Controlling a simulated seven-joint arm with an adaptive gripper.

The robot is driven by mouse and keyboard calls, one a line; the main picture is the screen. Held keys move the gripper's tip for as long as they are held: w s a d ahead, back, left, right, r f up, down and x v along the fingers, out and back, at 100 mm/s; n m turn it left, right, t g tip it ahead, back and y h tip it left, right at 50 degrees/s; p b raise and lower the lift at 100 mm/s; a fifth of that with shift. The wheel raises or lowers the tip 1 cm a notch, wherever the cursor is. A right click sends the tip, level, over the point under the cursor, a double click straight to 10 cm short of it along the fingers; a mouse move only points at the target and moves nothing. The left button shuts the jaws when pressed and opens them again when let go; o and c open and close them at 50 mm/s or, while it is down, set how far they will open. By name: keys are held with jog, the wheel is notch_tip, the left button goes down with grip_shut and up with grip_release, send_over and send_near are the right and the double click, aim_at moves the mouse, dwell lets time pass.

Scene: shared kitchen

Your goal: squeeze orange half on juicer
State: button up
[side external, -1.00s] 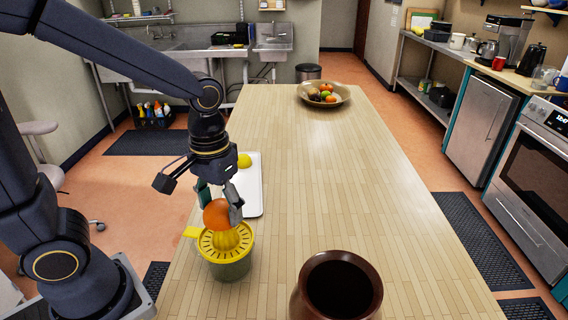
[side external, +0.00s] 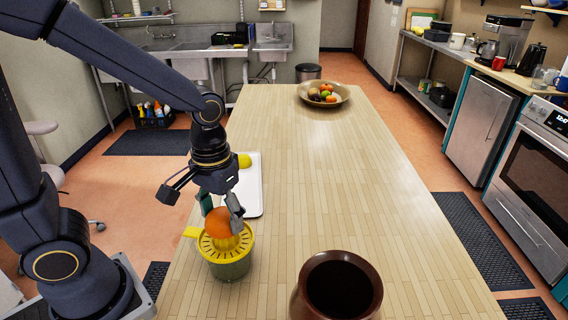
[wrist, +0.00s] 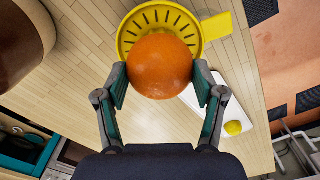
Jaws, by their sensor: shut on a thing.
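My gripper (side external: 222,213) is shut on the orange half (side external: 218,222), its two fingers on opposite sides of it. The orange half hangs over the yellow ribbed top of the juicer (side external: 228,265), which stands on the near left of the wooden table. It appears to be on or just above the cone; I cannot tell whether they press together. In the wrist view the orange half (wrist: 160,66) shows its rounded peel between my fingertips (wrist: 160,80) and hides the cone. The yellow slotted rim of the juicer (wrist: 130,35) and its handle show around it.
A white tray (side external: 253,190) with a yellow lemon (side external: 244,160) lies just behind my gripper. A brown pot (side external: 336,288) stands at the near edge, right of the juicer. A fruit bowl (side external: 323,101) is at the far end. The middle of the wooden table (side external: 330,180) is clear.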

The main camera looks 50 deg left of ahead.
jog(key=shift+f, duration=0.65)
jog(key=n, duration=0.6)
dwell(0.3)
jog(key=m, duration=0.6)
